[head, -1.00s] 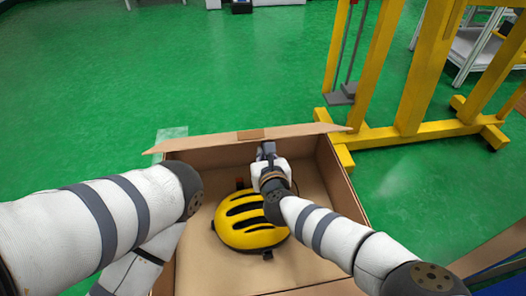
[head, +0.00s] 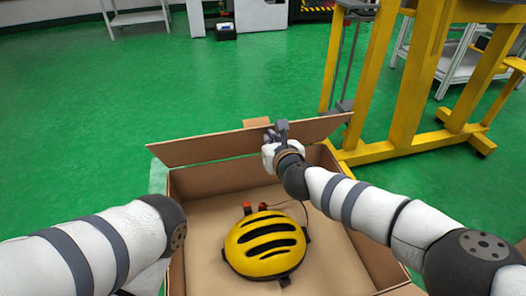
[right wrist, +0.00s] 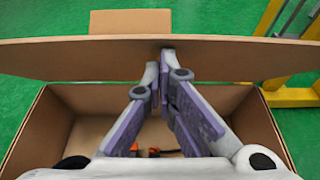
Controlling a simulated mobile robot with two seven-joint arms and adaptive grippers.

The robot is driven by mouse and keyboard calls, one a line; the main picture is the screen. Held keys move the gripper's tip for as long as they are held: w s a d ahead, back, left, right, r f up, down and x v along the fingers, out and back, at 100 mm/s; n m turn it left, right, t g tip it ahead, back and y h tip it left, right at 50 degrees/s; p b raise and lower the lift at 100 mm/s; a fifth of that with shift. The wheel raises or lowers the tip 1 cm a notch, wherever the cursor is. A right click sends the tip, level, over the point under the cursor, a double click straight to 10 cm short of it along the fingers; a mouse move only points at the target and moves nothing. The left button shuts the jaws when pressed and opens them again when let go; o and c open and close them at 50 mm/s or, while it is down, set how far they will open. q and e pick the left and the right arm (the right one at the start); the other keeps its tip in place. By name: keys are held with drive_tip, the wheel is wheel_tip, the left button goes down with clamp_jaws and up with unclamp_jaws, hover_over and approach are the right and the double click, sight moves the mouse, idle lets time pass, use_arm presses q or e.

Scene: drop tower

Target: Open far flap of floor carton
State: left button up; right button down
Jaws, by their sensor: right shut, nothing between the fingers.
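The floor carton (head: 200,181) is open at the top and holds a yellow helmet (head: 265,243) with black slots. Its far flap (head: 210,149) stands up from the far edge, its broad inner face toward me. The flap also crosses the right wrist view (right wrist: 80,60). My right gripper (head: 279,130) is shut and empty at the flap's inner side, right of its middle. In the right wrist view its fingertips (right wrist: 164,60) overlap the flap; contact is hard to judge. My left arm comes in at the left, but its gripper is not visible.
A small cardboard tab (head: 257,122) shows above the flap. A yellow frame (head: 415,75) stands on the floor right of the carton. Green floor (head: 190,90) beyond the carton is clear. White furniture (head: 260,15) stands at the back.

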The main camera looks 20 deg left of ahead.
sight(268, 126)
drive_tip(key=shift+w+a+r+b, duration=0.5)
drive_tip(key=shift+w+r+b, duration=0.15)
drive_tip(key=shift+w, duration=0.1)
drive_tip(key=shift+w+a+r+b, duration=0.45)
drive_tip(key=shift+w+r+b, duration=0.15)
drive_tip(key=shift+w+r, duration=0.1)
drive_tip(key=shift+d+f, duration=0.1)
